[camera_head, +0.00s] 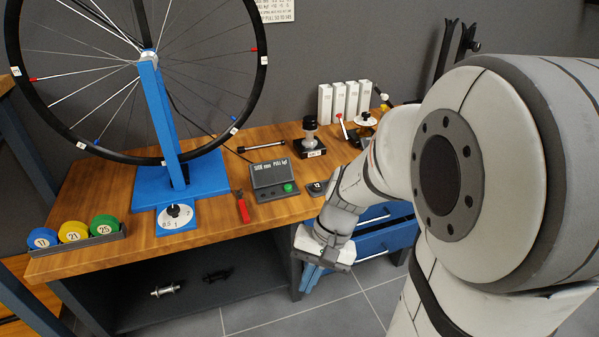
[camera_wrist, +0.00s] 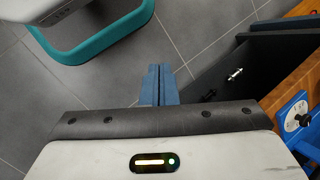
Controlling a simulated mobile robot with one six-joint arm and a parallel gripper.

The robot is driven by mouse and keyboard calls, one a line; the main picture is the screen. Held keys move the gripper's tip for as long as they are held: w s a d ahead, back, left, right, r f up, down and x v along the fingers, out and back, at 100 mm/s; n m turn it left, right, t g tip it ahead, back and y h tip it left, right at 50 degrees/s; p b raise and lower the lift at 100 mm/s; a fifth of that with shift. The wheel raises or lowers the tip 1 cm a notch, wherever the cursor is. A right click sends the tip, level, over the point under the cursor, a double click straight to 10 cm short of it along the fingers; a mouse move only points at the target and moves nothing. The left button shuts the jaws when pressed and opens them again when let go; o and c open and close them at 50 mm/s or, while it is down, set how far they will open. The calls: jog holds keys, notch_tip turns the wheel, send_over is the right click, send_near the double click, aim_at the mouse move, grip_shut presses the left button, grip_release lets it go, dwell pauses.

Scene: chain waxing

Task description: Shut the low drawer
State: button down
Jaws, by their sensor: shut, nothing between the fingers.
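The blue drawers (camera_head: 388,239) are under the right part of the bench in the camera_head view, with pale bar handles. The lower front stands out from under the bench top; my arm hides part of it, and I cannot tell how far out it is. My gripper (camera_head: 312,278) is low, just left of the drawer fronts, pointing down. In the camera_wrist view its blue fingers (camera_wrist: 158,84) are together and empty, over the floor. No drawer shows clearly in that view. I cannot tell whether the gripper touches a drawer.
The wooden bench (camera_head: 110,235) carries a wheel on a blue truing stand (camera_head: 165,130), a grey display box (camera_head: 272,180) and a red-handled tool (camera_head: 242,207). The open dark shelf (camera_head: 190,290) below holds small hubs. Grey tiled floor (camera_wrist: 95,75) lies clear beneath the fingers.

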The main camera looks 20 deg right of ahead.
jog(key=w+d+f+m+t+y+p, duration=0.1)
jog(key=w+d+f+m+t+y, duration=0.3)
jog(key=w+m, duration=0.35)
jog(key=w+d+f+m+t+y, duration=0.2)
jog(key=w+f+m+t+y, duration=0.3)
jog(key=m, duration=0.4)
jog(key=s+d+f+m+t+h, duration=0.1)
jog(key=d+f+m+t+h, duration=0.6)
jog(key=d+f+m+h, duration=0.85)
jog(key=w+d+f+y+b, duration=0.1)
jog(key=w+f, duration=0.1)
jog(key=w, duration=0.4)
jog(key=w+f+n+y+b, duration=0.1)
jog(key=w+f+y+b, duration=0.1)
jog(key=w, duration=0.5)
jog(key=shift+w+d+f, duration=0.15)
jog(key=shift+d+f, duration=0.2)
jog(key=shift+f, duration=0.5)
